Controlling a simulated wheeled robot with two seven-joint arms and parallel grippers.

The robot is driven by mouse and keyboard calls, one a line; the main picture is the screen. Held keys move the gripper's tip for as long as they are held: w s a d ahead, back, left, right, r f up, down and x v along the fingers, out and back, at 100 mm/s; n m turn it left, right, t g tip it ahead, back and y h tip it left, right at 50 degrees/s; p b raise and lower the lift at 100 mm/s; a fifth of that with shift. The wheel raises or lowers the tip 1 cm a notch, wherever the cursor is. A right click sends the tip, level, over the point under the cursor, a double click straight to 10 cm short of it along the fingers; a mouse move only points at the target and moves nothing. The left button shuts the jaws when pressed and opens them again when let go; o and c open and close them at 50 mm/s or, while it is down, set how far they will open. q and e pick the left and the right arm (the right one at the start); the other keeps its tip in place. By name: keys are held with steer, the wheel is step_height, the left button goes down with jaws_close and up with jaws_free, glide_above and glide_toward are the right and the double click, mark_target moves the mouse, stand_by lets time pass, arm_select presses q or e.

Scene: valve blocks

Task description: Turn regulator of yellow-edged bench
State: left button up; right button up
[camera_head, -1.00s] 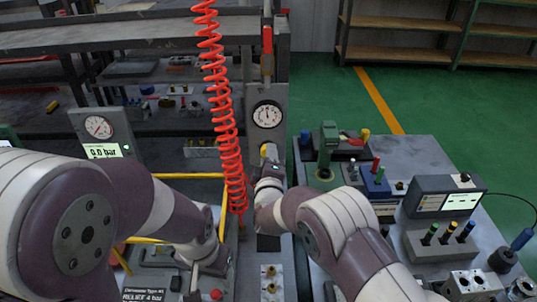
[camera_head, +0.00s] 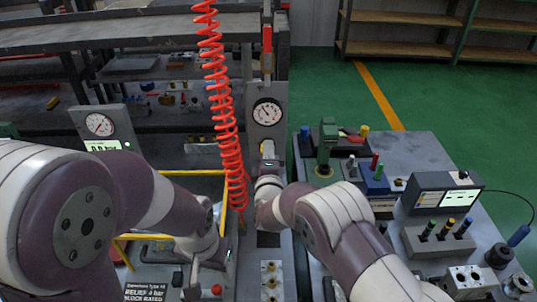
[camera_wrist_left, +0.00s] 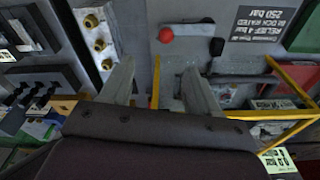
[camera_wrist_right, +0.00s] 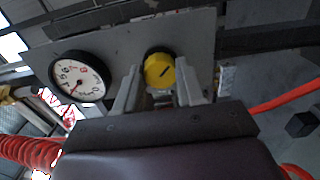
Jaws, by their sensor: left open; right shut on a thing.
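The yellow regulator knob (camera_wrist_right: 159,70) sits on a grey panel beside a round white gauge (camera_wrist_right: 77,84) in the right wrist view. My right gripper (camera_wrist_right: 160,85) has its fingers on either side of the knob and is shut on it. In the head view my right gripper (camera_head: 268,165) is below the panel gauge (camera_head: 267,113) and hides most of the knob. The yellow edge rail (camera_head: 190,173) shows behind my left arm. My left gripper (camera_wrist_left: 157,80) is open and empty above the bench, near a red ball (camera_wrist_left: 166,34) and the "RELIEF 4 bar" label (camera_wrist_left: 262,25).
A red coiled hose (camera_head: 218,90) hangs left of the gauge panel. A second gauge with a display (camera_head: 100,125) stands at left. The right bench carries a green press (camera_head: 326,150), a screen box (camera_head: 445,193) and coloured plugs. Brass fittings (camera_head: 270,280) sit in front.

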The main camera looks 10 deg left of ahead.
steer(key=shift+f, duration=0.1)
steer(key=o, duration=1)
steer(key=shift+o, duration=0.2)
steer(key=s+d+b, duration=0.1)
steer(key=s+d, duration=0.1)
steer(key=s, duration=1)
steer(key=shift+s+d+b, duration=0.25)
steer(key=shift+b, duration=0.15)
steer(key=d+f+m+g+h, duration=0.1)
steer(key=d+f+m+g, duration=0.2)
steer(key=d+m+g, duration=0.75)
steer(key=s+d+f+m+g+h, duration=0.1)
steer(key=s+d+m+g, duration=0.4)
steer(key=s+d, duration=1.2)
steer(key=s+m+h, duration=0.1)
steer(key=s+m, duration=0.2)
steer(key=m, duration=0.1)
steer(key=shift+d+f+m+g+p, duration=0.25)
steer(key=shift+d+m+g+p, duration=0.1)
steer(key=shift+p, duration=0.05)
